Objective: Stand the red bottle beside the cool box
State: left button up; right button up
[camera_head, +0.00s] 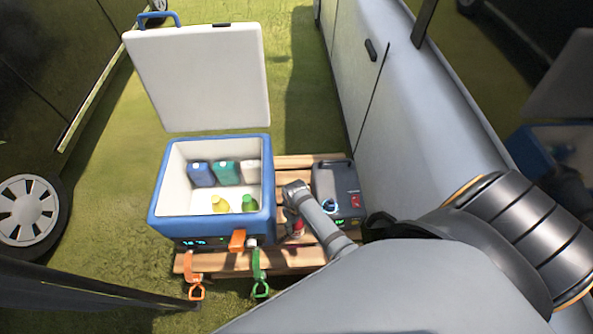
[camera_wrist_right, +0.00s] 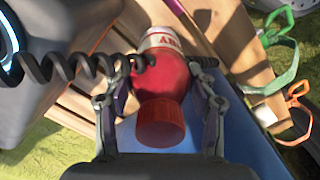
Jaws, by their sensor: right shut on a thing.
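The open cool box (camera_head: 160,210), blue outside with a white inside and a raised white lid, stands on a slatted wooden pallet. The red bottle (camera_wrist_right: 165,80), with a red cap and a white-and-red label, is between the fingers of my right gripper (camera_wrist_right: 160,100), which is shut on it. In the head view only a small red part of the bottle (camera_head: 297,230) shows, right of the cool box, under my right arm. The blue cool box wall (camera_wrist_right: 245,135) is close to it in the wrist view. Whether the bottle's base touches the slats is hidden. My left gripper is out of view.
A dark grey device (camera_head: 338,183) with a handle stands on the pallet (camera_head: 300,160) to the right. Cartons and yellow and green bottles are in the cool box. An orange strap (camera_head: 190,268) and a green strap (camera_head: 259,265) hang in front. A white vehicle (camera_head: 405,110) borders the right.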

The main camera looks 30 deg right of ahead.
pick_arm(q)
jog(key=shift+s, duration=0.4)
pick_arm(e)
jog(key=o, duration=1.6)
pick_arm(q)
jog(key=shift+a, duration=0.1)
pick_arm(e)
notch_tip(320, 180, up, 12)
jog(key=p, duration=0.3)
jog(key=shift+r, duration=0.1)
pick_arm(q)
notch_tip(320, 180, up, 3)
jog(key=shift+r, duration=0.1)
